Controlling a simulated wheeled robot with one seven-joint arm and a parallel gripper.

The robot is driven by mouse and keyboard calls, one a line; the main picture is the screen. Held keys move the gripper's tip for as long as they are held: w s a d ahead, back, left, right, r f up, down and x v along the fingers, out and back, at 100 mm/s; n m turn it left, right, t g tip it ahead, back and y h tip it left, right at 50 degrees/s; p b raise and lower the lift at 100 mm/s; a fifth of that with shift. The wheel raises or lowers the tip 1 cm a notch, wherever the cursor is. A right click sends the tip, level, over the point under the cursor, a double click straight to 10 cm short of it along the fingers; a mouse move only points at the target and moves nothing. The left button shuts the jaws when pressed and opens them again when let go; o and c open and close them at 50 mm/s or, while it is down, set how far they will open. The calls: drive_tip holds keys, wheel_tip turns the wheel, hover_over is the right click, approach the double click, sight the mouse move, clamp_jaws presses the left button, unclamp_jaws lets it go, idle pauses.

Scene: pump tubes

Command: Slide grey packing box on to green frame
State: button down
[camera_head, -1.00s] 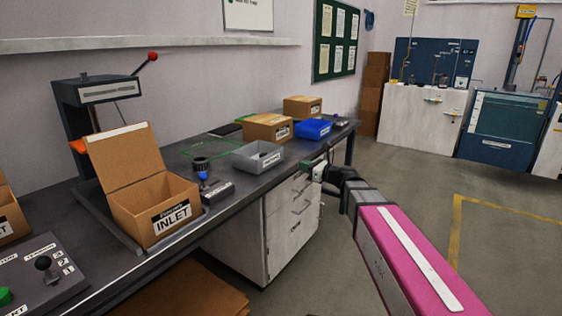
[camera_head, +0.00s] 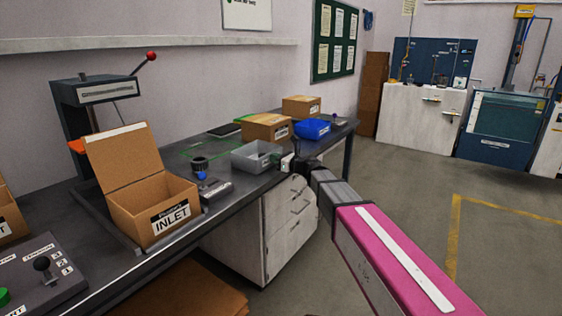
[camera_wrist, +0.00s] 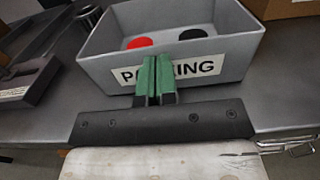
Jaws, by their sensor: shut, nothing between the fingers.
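The grey packing box (camera_head: 251,156) is an open-topped bin on the dark bench, near its front edge. In the wrist view, the packing box (camera_wrist: 225,52) has a white label, and a red disc (camera_wrist: 140,42) and a black disc (camera_wrist: 192,34) lie inside. The green frame (camera_head: 190,150) is a thin outline on the bench top, left of and behind the box. My gripper (camera_head: 276,159) is at the box's front side. In the wrist view, its green fingers (camera_wrist: 156,62) are shut and empty, covering the label's middle. I cannot tell whether they touch the wall.
A blue tray (camera_head: 313,129) and a cardboard box (camera_head: 262,128) stand beyond the packing box. The open INLET box (camera_head: 150,205) is nearer.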

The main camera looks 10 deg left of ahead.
sight(244, 149)
drive_tip(key=shift+w+a, duration=0.1)
drive_tip(key=shift+a, duration=0.15)
drive_tip(key=x, duration=3)
drive_tip(key=shift+a, duration=0.15)
drive_tip(key=v, duration=1.3)
drive_tip(key=shift+s+d, duration=0.25)
drive_tip(key=shift+d, duration=0.3)
drive_tip(key=shift+d, duration=0.1)
